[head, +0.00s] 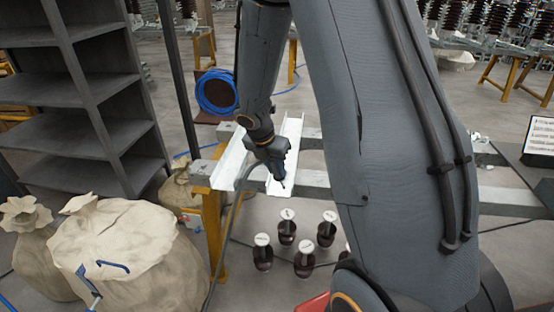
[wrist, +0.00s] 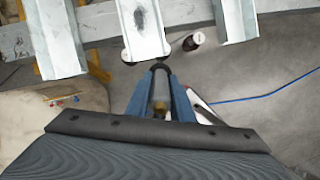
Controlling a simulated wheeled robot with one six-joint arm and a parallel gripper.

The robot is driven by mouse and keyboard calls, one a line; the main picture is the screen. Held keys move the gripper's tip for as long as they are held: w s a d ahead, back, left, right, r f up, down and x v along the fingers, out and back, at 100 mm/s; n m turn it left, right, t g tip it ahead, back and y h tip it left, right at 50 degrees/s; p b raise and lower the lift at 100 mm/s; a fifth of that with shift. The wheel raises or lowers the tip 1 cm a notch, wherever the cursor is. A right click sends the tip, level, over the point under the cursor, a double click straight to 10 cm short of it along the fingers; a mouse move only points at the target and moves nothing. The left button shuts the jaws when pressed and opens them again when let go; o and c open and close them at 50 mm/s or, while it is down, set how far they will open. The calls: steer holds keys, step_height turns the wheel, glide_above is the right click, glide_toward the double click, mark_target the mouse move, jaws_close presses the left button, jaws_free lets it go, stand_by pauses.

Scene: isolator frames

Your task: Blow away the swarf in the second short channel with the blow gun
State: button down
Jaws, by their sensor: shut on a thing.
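My gripper (head: 278,172) is over the near part of the channels in the head view. In the wrist view my gripper (wrist: 161,106) has its blue fingers shut on the blow gun (wrist: 160,88), whose dark tip points towards the middle channel (wrist: 148,45). That channel is pale metal and holds a small dark patch of swarf (wrist: 140,19). The blow gun is mostly hidden by the fingers in the head view. Two pale channels show there, the left one (head: 228,165) and one (head: 291,128) partly behind my gripper.
Other channels lie left (wrist: 58,45) and right (wrist: 236,22) in the wrist view, across a grey beam (head: 455,197). Several dark insulators (head: 287,230) stand on the floor below. Beige sacks (head: 130,250) and a dark shelf (head: 80,110) are at left. A blue hose coil (head: 216,92) is behind.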

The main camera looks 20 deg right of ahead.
steer(key=n, duration=0.2)
steer(key=r+n+t, duration=0.1)
steer(key=n+t, duration=0.1)
steer(key=n, duration=0.1)
steer(key=shift+w+d+r+n+y+p, duration=0.25)
steer(key=shift+n+y+p, duration=0.05)
steer(key=shift+y, duration=0.1)
steer(key=shift+w+f, duration=0.1)
steer(key=b+x, duration=0.6)
steer(key=x, duration=0.1)
steer(key=shift+w+f, duration=0.15)
steer(key=shift+f, duration=0.1)
steer(key=shift+f+b, duration=0.45)
steer(key=shift+b, duration=0.2)
stand_by(0.6)
steer(key=shift+w+d+r+p, duration=0.15)
steer(key=shift+w+d+p, duration=0.6)
steer(key=shift+w+p, duration=0.35)
stand_by(0.4)
steer(key=shift+w+d, duration=0.1)
steer(key=shift+d, duration=0.05)
steer(key=shift+w+d+p, duration=0.15)
steer(key=shift+w+p, duration=0.15)
steer(key=shift+p, duration=0.2)
steer(key=shift+w+d+f+p, duration=0.15)
steer(key=shift+w+d+p, duration=0.2)
steer(key=shift+w+p, duration=0.15)
steer(key=shift+w+d+f+p, duration=0.15)
steer(key=shift+w+d+p, duration=0.2)
steer(key=shift+p, duration=0.25)
